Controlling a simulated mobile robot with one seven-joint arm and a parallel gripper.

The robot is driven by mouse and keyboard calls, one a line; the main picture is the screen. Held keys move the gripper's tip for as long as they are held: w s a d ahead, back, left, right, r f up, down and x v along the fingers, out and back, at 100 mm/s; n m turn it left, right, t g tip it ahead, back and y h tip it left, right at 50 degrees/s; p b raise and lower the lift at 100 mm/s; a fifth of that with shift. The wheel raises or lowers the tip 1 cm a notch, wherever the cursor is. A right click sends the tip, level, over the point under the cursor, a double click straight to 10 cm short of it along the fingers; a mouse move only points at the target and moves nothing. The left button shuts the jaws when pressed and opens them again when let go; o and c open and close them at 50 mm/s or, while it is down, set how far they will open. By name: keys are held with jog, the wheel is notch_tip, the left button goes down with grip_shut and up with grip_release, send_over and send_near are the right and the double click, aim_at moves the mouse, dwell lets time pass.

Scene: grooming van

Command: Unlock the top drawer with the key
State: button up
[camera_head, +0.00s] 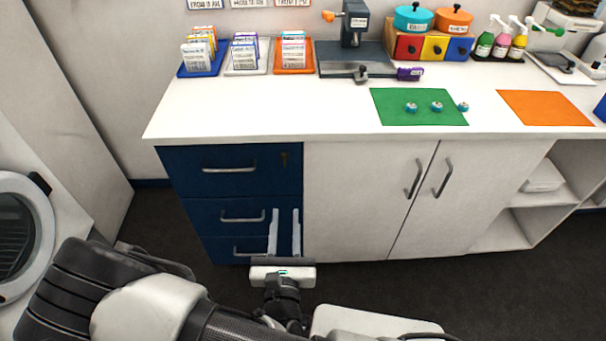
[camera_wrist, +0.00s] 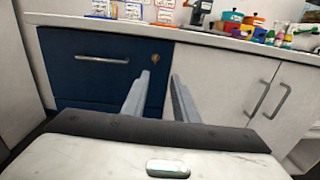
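The top drawer (camera_head: 222,186) is the uppermost dark blue front at the left of the counter unit, and it looks closed. It has a grey bar handle (camera_head: 229,169). A small dark lock fitting (camera_head: 284,159) is near its upper right corner. I see no separate key clearly.
Two more blue drawers (camera_head: 220,229) are below, and white cabinet doors (camera_head: 370,190) are to the right. The white counter (camera_head: 250,115) holds card trays, a dark stand (camera_head: 355,25), a green mat (camera_head: 400,115) and an orange mat (camera_head: 540,108). A round-doored machine (camera_head: 30,205) stands at left.

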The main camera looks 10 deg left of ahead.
jog(key=b, duration=0.2)
send_near(284, 164)
jog(key=x, duration=0.8)
jog(key=shift+w, duration=0.15)
grip_shut()
